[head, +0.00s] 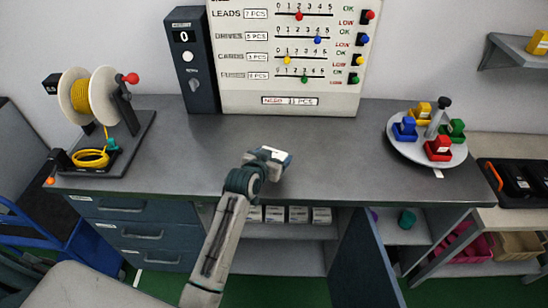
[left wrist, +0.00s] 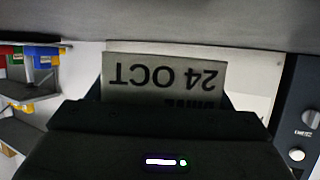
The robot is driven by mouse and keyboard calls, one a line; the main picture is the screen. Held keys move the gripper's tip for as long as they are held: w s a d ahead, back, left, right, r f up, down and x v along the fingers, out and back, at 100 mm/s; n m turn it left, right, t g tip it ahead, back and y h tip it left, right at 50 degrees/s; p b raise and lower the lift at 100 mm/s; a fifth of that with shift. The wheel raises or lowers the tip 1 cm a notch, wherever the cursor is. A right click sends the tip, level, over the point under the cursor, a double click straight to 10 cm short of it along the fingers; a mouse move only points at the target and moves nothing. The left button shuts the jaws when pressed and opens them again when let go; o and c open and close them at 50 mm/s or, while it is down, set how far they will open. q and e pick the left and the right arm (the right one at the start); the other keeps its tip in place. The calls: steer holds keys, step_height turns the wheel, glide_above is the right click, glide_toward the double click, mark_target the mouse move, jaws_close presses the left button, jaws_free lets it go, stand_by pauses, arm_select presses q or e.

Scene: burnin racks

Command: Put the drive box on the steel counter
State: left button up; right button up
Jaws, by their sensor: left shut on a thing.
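The drive box (left wrist: 162,72) is a pale box whose label reads "24 OCT" upside down in the left wrist view. My left gripper (head: 266,158) is shut on it. In the head view only a small white and blue-grey part of the box (head: 281,155) shows past the gripper. The gripper holds it over the front middle of the grey steel counter (head: 330,165). I cannot tell whether the box touches the counter top. My right gripper is not in view.
A cable reel stand (head: 115,150) is at the counter's left. A round tray (head: 399,150) with coloured bins stands at the right. A tally board (head: 240,85) and dark dial box (head: 193,65) stand behind. An open cabinet door (head: 362,262) hangs below. The counter's middle is clear.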

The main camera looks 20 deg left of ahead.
arm_select(q)
steer(key=shift+w+a, duration=0.1)
steer(key=shift+w, duration=0.25)
steer(key=shift+f, duration=0.2)
step_height(320, 180, down, 2)
steer(key=shift+f+p, duration=0.15)
steer(key=shift+p, duration=0.65)
steer(key=shift+f, duration=0.55)
steer(key=o, duration=1)
steer(key=shift+o, duration=0.2)
